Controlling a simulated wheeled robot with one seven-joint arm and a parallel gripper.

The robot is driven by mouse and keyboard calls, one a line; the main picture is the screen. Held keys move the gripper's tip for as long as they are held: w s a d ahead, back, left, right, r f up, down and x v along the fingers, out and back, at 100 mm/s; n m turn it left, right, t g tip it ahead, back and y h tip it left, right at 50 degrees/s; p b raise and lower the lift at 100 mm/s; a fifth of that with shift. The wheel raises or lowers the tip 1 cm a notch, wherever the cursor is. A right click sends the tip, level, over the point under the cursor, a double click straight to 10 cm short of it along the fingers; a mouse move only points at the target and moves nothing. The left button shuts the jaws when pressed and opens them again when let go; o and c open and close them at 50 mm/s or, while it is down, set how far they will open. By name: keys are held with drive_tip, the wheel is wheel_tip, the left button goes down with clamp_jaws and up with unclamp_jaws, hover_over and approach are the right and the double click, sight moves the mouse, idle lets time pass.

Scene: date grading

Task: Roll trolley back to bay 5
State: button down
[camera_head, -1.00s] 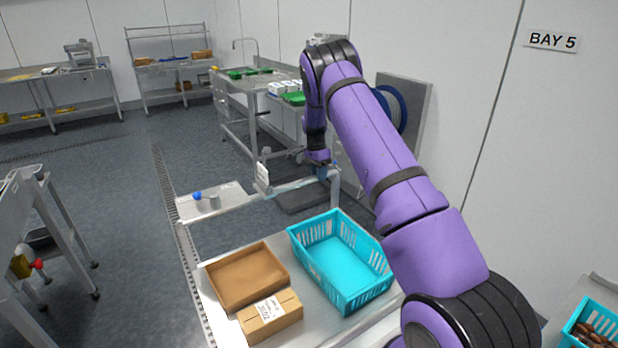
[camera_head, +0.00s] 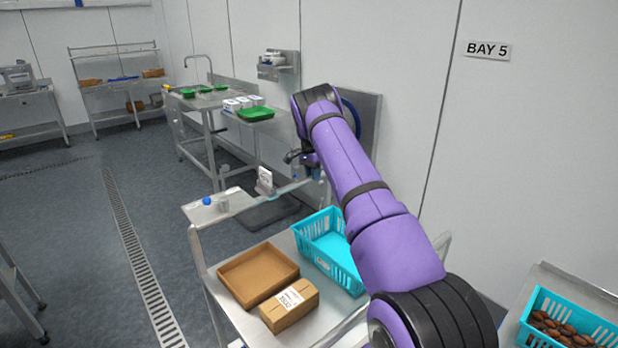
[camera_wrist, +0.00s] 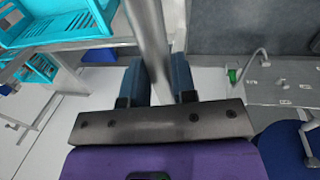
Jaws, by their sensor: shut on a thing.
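The trolley (camera_head: 332,306) is a metal cart below my arm in the head view. Its top carries a brown open tray (camera_head: 258,276), a labelled carton (camera_head: 290,306) and a turquoise basket (camera_head: 326,242) that looks empty. My gripper (camera_wrist: 160,82) is shut on a grey metal bar of the trolley (camera_wrist: 148,35), seen between its fingers in the wrist view. In the head view my gripper (camera_head: 312,168) is at the trolley's far end and partly hidden by my arm. The BAY 5 sign (camera_head: 488,50) is on the white wall at the right.
A turquoise crate of dates (camera_head: 570,325) stands on a surface at the lower right. A sink bench (camera_head: 205,105) with green trays stands along the wall beyond the trolley. A floor drain (camera_head: 140,260) runs to the left; the floor there is clear.

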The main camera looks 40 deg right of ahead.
drive_tip(key=shift+r, duration=0.1)
drive_tip(key=c, duration=0.9)
unclamp_jaws()
drive_tip(key=shift+c, duration=0.2)
wheel_tip(320, 180, up, 10)
drive_tip(key=w, duration=0.2)
drive_tip(key=shift+r, duration=0.25)
drive_tip(key=shift+w, duration=0.1)
